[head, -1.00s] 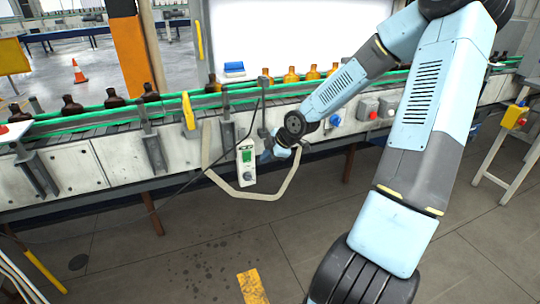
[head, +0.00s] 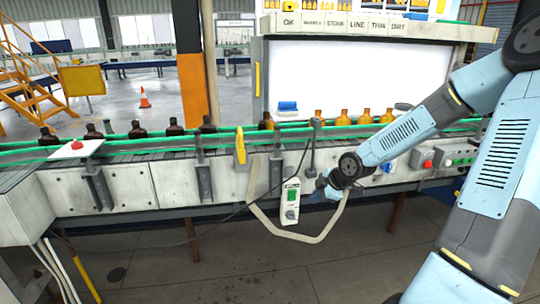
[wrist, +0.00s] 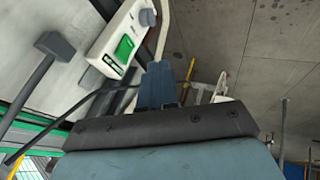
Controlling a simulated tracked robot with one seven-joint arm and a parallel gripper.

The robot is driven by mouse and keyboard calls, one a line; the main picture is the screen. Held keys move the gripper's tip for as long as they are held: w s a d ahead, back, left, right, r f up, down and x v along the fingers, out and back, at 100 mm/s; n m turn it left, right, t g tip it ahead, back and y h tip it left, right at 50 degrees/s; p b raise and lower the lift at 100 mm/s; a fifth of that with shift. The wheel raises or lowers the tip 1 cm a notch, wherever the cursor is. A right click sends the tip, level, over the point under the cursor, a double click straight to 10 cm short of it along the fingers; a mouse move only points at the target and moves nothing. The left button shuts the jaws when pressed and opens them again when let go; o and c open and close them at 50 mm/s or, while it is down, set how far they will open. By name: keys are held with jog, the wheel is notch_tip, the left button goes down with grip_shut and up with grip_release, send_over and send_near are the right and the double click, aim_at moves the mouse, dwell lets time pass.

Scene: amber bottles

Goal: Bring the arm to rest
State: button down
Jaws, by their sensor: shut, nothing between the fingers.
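My arm reaches in from the right in the head view, its blue-grey links bent down toward the front of the conveyor. The control box (wrist: 121,48) is close to the fingertips at upper left there. I cannot tell whether they touch.
A conveyor (head: 120,190) with green rails carries brown bottles (head: 140,130) and amber bottles (head: 366,116). A bent pale guard bar (head: 300,238) juts out below the gripper. A dark cable runs from the box. The floor (head: 250,280) in front is clear.

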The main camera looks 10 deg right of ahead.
jog(key=s+a+r+m+h, duration=0.2)
jog(key=s+r+m+h, duration=0.2)
jog(key=s+r+m, duration=1.3)
jog(key=s+r, duration=0.9)
jog(key=s, duration=0.2)
jog(key=shift+s+a+h, duration=0.15)
jog(key=shift+s+h, duration=0.15)
jog(key=shift+s, duration=0.1)
